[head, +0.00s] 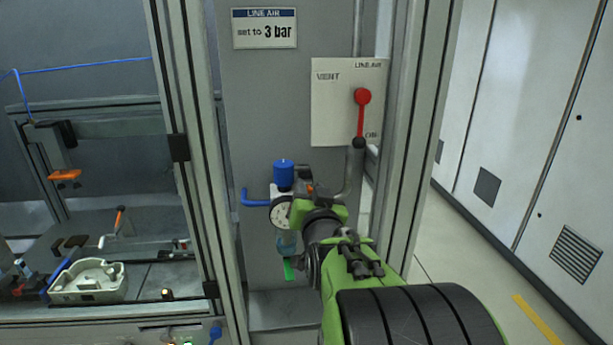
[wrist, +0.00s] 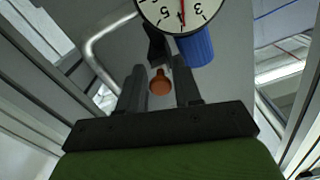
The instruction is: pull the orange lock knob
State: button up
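The orange lock knob (wrist: 160,82) shows between the two fingers of my gripper (wrist: 161,80) in the wrist view, with a narrow gap on each side. My gripper is open; whether the knob is fully between the fingertips or just beyond them I cannot tell. In the head view, a small orange patch (head: 310,189) shows beside my gripper at the regulator. The regulator has a blue cap (head: 284,173) and a round gauge (head: 281,213), partly hidden by my gripper. The wrist view shows the gauge dial (wrist: 184,10) upside down, its red needle near the 4.
A sign (head: 265,29) reads "LINE AIR set to 3 bar". A red lever (head: 361,108) stands upright on the vent plate (head: 330,110). Frame posts (head: 420,130) flank the panel closely. A bench with a white part (head: 88,280) lies left; floor is open at right.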

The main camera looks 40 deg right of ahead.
jog(key=shift+s+a+r, duration=0.1)
jog(key=shift+s+a, duration=0.1)
jog(key=shift+s, duration=0.05)
grip_shut()
